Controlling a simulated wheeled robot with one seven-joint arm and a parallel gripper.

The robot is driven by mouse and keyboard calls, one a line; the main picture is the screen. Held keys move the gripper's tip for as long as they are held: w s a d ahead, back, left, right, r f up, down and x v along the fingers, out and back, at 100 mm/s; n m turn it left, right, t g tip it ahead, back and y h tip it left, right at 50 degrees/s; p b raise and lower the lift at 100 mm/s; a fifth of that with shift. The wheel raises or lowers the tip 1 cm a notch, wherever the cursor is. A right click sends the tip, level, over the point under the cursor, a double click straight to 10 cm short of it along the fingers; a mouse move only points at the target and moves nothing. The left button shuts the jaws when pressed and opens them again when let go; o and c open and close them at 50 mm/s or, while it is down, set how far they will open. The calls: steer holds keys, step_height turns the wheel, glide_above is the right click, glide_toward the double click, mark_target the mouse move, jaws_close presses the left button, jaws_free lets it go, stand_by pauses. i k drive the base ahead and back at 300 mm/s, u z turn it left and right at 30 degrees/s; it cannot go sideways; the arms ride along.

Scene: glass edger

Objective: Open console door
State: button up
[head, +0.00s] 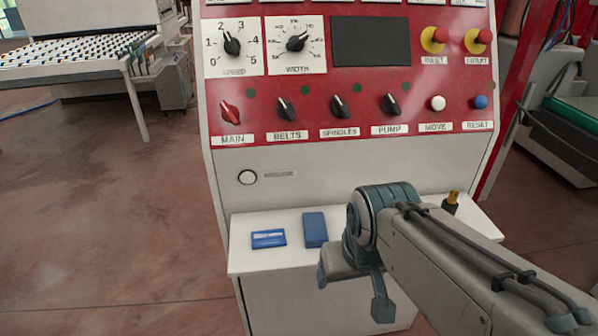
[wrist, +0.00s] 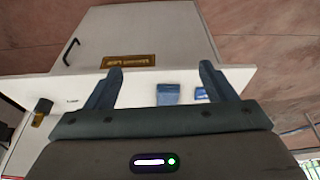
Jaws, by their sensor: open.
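The console door (wrist: 165,28) is a white panel low on the console front, and it looks shut in the wrist view. A black bar handle (wrist: 70,48) stands at its left side there, and a brass-coloured label plate (wrist: 127,61) is near the shelf edge. In the head view the lower white front (head: 290,305) shows below the shelf, but the handle is not visible. My gripper (head: 352,296) is open and empty in front of the shelf. In the wrist view my gripper (wrist: 160,68) has its fingers apart, to the right of the handle and not touching it.
The white shelf (head: 275,262) juts out above the door. It holds two blue items (head: 268,239) (head: 315,230) and a black-and-brass object (head: 451,202). The red control panel (head: 350,100) rises above.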

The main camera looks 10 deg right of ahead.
mark_target(293, 304)
steer(key=z, duration=0.25)
steer(key=k, duration=0.7)
steer(key=z, duration=0.6)
steer(key=k, duration=0.45)
steer(key=u, duration=0.4)
steer(key=i, duration=0.75)
steer(key=z, duration=0.5)
steer(key=i, duration=0.8)
steer(key=z, duration=0.85)
